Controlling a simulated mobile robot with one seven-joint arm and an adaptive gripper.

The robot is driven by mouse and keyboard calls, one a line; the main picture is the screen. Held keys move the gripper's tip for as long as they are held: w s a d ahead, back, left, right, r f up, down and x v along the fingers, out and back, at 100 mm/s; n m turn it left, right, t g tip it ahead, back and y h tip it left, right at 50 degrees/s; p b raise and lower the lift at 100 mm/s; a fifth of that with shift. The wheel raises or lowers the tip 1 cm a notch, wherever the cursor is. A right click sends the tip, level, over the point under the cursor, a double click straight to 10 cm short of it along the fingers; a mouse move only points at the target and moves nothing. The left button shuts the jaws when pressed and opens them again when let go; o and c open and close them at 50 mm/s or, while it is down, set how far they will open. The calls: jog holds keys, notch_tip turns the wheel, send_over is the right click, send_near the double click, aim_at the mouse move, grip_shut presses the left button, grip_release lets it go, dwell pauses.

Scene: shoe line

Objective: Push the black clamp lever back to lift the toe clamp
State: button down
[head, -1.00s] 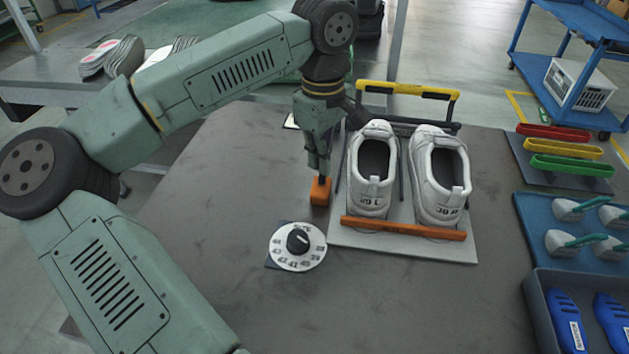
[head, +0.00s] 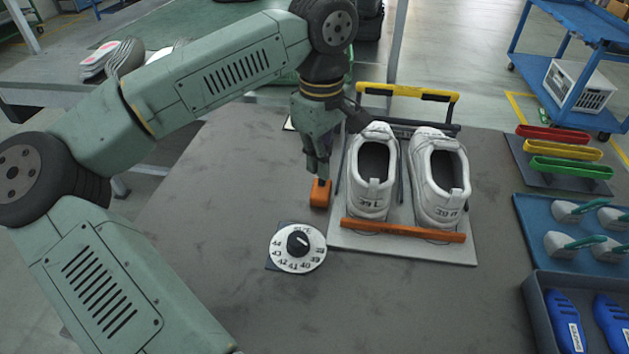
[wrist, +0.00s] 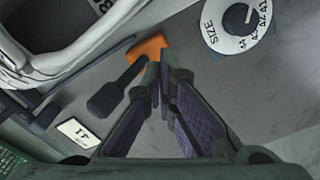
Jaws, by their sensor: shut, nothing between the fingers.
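The black clamp lever (wrist: 106,100) shows in the wrist view as a dark paddle on a thin rod reaching toward an orange block (wrist: 148,47). That block also shows in the head view (head: 320,194), left of the shoe plate. My gripper (head: 322,177) is shut and empty, its tips low over the block; it also shows in the wrist view (wrist: 163,68), just beside the lever's rod. I cannot tell whether they touch. The lever is hard to make out in the head view. A dark bar with a yellow bar (head: 408,90) stands across the shoes' toe end, probably the toe clamp.
Two white shoes (head: 440,180) stand on a light plate (head: 350,240) behind an orange bar (head: 403,230). A size dial (head: 297,247) lies in front of my gripper. Coloured handles (head: 570,167) and a blue tray (head: 530,225) are at right. The table's left part is clear.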

notch_tip(320, 180, up, 8)
jog(key=p, duration=0.5)
jog(key=shift+s+f, duration=0.1)
dwell(0.6)
